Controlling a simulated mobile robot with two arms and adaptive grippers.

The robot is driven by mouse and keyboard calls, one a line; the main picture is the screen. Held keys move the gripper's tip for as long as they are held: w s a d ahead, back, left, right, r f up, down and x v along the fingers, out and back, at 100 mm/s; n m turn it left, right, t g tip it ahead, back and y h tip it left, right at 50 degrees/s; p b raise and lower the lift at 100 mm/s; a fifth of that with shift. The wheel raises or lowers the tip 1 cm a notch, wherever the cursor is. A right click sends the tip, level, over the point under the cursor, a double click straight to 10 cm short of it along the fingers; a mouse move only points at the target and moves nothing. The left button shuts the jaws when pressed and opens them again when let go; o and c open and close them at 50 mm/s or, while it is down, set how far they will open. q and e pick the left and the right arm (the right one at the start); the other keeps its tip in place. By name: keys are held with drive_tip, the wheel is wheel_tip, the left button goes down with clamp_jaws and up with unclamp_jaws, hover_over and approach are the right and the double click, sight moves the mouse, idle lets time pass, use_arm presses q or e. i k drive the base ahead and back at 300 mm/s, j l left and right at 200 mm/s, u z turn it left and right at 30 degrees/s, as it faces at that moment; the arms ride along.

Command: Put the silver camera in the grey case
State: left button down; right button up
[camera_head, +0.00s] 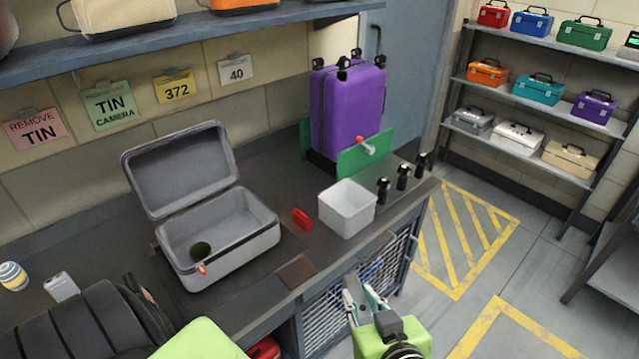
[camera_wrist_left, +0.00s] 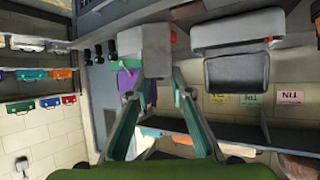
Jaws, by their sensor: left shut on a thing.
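The open grey case (camera_head: 255,245) stands on the dark counter with its lid up at the back. A dark green round thing (camera_head: 201,250) lies inside it at the near left. The case also shows upside down in the left wrist view (camera_wrist_left: 228,40). My left gripper (camera_head: 364,291) is off the counter's front edge, right of the case and below the white bin. A small silver box-like thing (camera_head: 61,287) stands at the counter's left. My right gripper is out of view.
The white bin (camera_head: 347,209), a red piece (camera_head: 302,219) and a brown square (camera_head: 297,272) are right of the case. A purple suitcase (camera_head: 345,110) and black knobs (camera_head: 403,178) are farther back. A dark bag (camera_head: 85,325) and striped tin (camera_head: 12,276) are at left.

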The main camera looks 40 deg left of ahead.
sight(230, 238)
drive_tip(key=i+l+z, duration=0.1)
drive_tip(key=i, duration=0.7)
drive_tip(key=i+l+z, duration=0.1)
drive_tip(key=i, duration=0.7)
drive_tip(key=i+u, duration=0.2)
drive_tip(key=u, duration=0.2)
drive_tip(key=i+u, duration=0.2)
drive_tip(key=u, duration=0.15)
drive_tip(key=i+l+u, duration=0.1)
drive_tip(key=u, duration=0.3)
drive_tip(key=i+l+u, duration=0.2)
drive_tip(key=u, duration=0.15)
drive_tip(key=i+u, duration=0.2)
drive_tip(key=u, duration=0.2)
drive_tip(key=i+u, duration=0.15)
drive_tip(key=u, duration=0.2)
drive_tip(key=i+l+u, duration=0.15)
drive_tip(key=u, duration=0.25)
drive_tip(key=i+l+u, duration=0.15)
drive_tip(key=u, duration=0.25)
